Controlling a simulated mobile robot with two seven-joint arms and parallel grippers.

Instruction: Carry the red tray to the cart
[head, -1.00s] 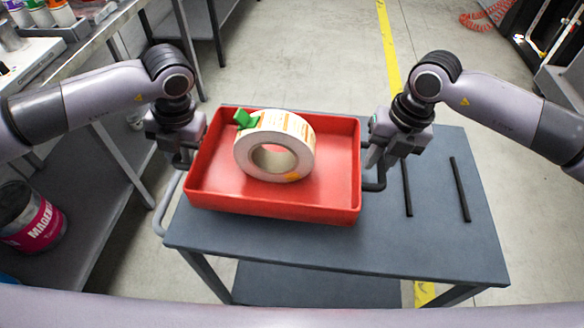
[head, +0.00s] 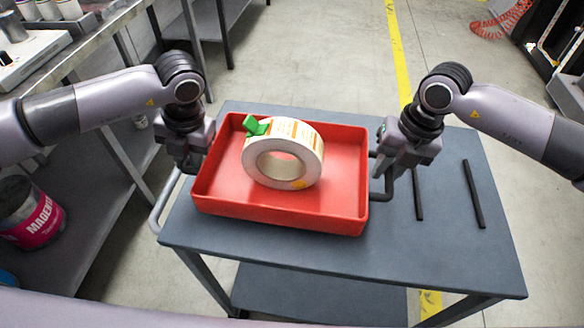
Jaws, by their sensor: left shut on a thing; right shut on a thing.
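The red tray (head: 330,215) is over the left part of the grey cart top (head: 440,255). I cannot tell whether it touches the cart top or hangs just above it. A label roll (head: 312,165) with a green piece (head: 256,126) on its upper left edge sits in the tray. My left gripper (head: 190,168) is at the tray's left side, shut on it; its fingertips are partly hidden by the tray wall.
Two black bars (head: 473,194) lie on the cart's right part, with bare cart top around them. A workbench (head: 90,55) with bottles stands at the left. A magenta-labelled bucket (head: 32,215) is on its lower shelf. Open floor with a yellow line lies behind the cart.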

